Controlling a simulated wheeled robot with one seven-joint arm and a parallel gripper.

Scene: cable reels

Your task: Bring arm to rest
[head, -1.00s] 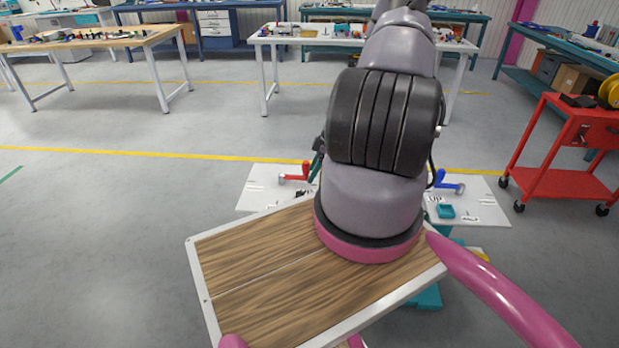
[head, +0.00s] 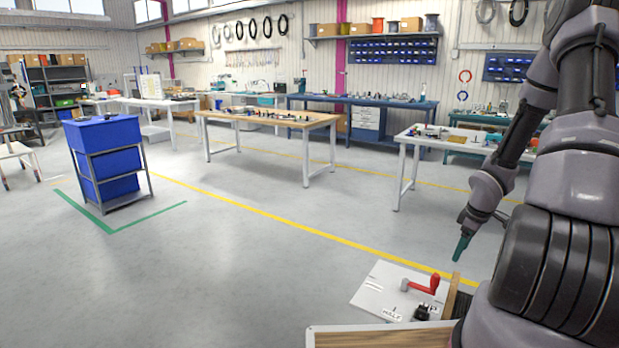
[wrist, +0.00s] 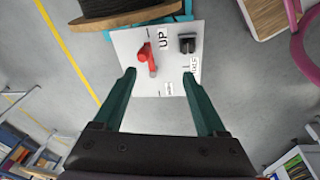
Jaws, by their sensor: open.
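My arm rises along the right side of the head view and bends down to my gripper (head: 461,246), whose green tip hangs above and behind the white panel (head: 370,288). In the wrist view my gripper (wrist: 158,88) has its two green fingers spread apart with nothing between them. The panel (wrist: 125,45) lies beyond the fingertips. It carries a red crank handle (wrist: 147,56), a dark clamp-like part (wrist: 187,43) and labels, one reading UP. The red handle also shows in the head view (head: 425,285), clear of the gripper.
My wooden-topped deck is at the bottom. A blue bin stand (head: 105,160) stands at left inside green floor tape. A wooden-top table (head: 268,118), a white table (head: 405,140) and a blue workbench (head: 365,105) stand farther back. The floor at left and centre is clear.

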